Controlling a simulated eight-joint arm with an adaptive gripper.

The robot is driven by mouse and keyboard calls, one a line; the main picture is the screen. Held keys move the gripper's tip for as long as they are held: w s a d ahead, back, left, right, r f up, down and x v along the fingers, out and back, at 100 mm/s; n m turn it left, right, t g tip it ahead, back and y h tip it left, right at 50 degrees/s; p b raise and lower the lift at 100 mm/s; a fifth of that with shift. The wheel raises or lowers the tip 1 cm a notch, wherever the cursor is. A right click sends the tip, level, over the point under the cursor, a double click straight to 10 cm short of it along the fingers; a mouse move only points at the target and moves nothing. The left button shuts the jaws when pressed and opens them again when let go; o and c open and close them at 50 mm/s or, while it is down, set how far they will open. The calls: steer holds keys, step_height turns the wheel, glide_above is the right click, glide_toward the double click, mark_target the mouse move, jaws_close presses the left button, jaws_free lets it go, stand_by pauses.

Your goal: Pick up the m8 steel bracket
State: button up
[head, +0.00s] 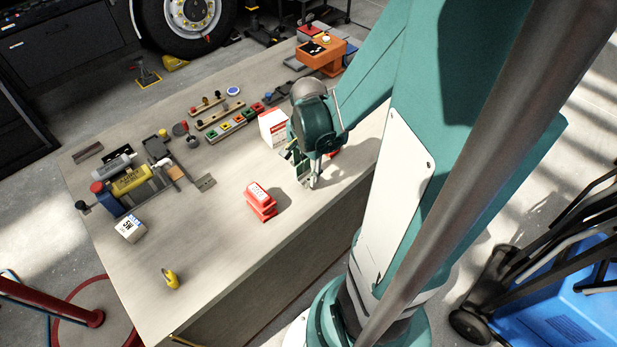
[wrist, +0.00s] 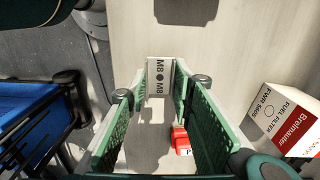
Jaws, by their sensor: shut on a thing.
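The m8 steel bracket (wrist: 159,78) is a pale grey piece with dark "M8" lettering and a dark hole, in the upper middle of the wrist view. My gripper (wrist: 161,88) has its green fingers on either side of the bracket, shut on it near the fingertips. In the head view my gripper (head: 311,176) points down at the right part of the workbench (head: 215,245). The bracket is mostly hidden by the fingers there, and I cannot tell whether it touches the bench.
A white and red fuel filter box (head: 273,128) stands just left of my gripper. A red stacked item (head: 261,201) lies nearer the front edge. Another red block (wrist: 181,140) lies close by the fingers. The bench's front middle is mostly clear.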

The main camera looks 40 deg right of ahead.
mark_target(308, 179)
steer(key=shift+r+p, duration=0.35)
steer(key=shift+r, duration=2.75)
steer(key=shift+w+r, duration=0.1)
